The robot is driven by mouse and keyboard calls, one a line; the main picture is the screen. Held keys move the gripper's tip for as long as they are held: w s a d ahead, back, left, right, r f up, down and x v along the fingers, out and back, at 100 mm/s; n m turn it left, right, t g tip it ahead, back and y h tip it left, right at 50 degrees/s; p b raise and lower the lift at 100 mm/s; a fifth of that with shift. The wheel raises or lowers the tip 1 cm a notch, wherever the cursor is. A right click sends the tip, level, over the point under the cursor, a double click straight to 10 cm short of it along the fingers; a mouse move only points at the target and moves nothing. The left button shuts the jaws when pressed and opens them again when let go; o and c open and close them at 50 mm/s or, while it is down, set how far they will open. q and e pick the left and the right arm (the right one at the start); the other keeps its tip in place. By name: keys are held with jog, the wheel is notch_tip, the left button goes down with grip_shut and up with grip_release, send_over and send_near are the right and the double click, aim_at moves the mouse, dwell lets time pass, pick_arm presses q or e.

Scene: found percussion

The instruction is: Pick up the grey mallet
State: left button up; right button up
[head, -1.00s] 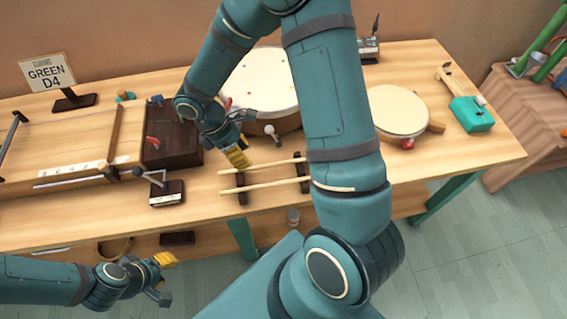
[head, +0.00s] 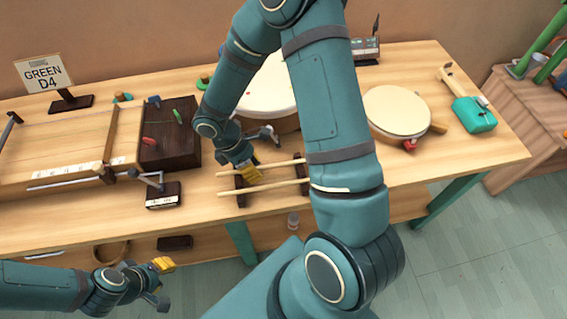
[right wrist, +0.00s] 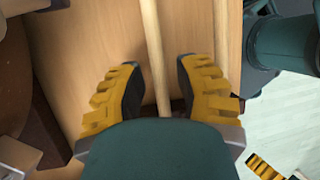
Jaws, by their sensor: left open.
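Two pale wooden sticks lie across a dark rack (head: 241,195) on the table, the upper stick (head: 280,164) and the lower stick (head: 262,187). Their right ends are hidden behind my right arm, and I cannot make out a grey head on either. My right gripper (head: 250,170) is at the left part of the sticks, pointing down. In the right wrist view its yellow-padded fingers (right wrist: 155,100) are apart, with one pale stick (right wrist: 152,45) running between them, not gripped. My left gripper (head: 163,277) is open and empty at the lower left, in front of the table.
A dark block (head: 172,150) with coloured pieces stands left of the rack. A large drum (head: 270,90) is behind it, partly hidden by my arm. A smaller drum (head: 398,108) and a teal box (head: 474,114) are at right. The table front between them is clear.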

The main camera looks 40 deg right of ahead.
grip_shut()
